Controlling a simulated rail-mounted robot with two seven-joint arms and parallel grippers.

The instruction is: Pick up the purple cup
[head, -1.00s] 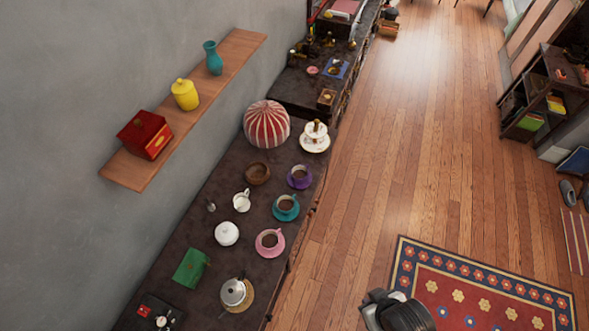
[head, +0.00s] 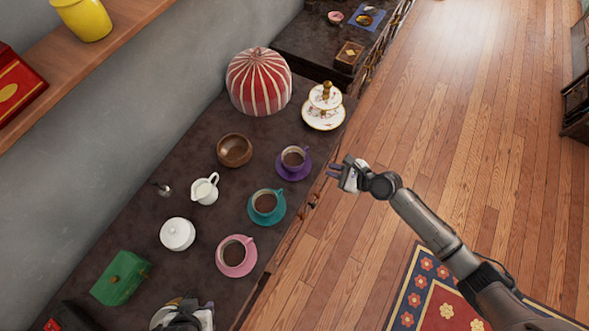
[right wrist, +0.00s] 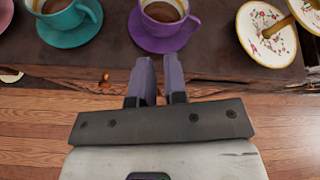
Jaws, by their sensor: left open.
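The purple cup (head: 293,158) holds brown liquid and stands upright on a purple saucer (head: 304,172) near the table's right edge. In the right wrist view the purple cup (right wrist: 166,22) is ahead of the fingers, its top cut off by the frame, handle to the right. My right gripper (head: 333,171) is to the right of the cup, past the table edge, pointing toward it. Its fingers (right wrist: 160,78) are slightly apart, empty, and not touching the cup. My left gripper (head: 185,314) is open at the bottom edge, partly cut off.
A teal cup (head: 265,202) and pink cup (head: 235,254) stand nearer on saucers. A tiered stand (head: 323,112) is behind the purple cup, and a wooden bowl (head: 234,150) is to its left. A striped dome (head: 259,82) stands farther back.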

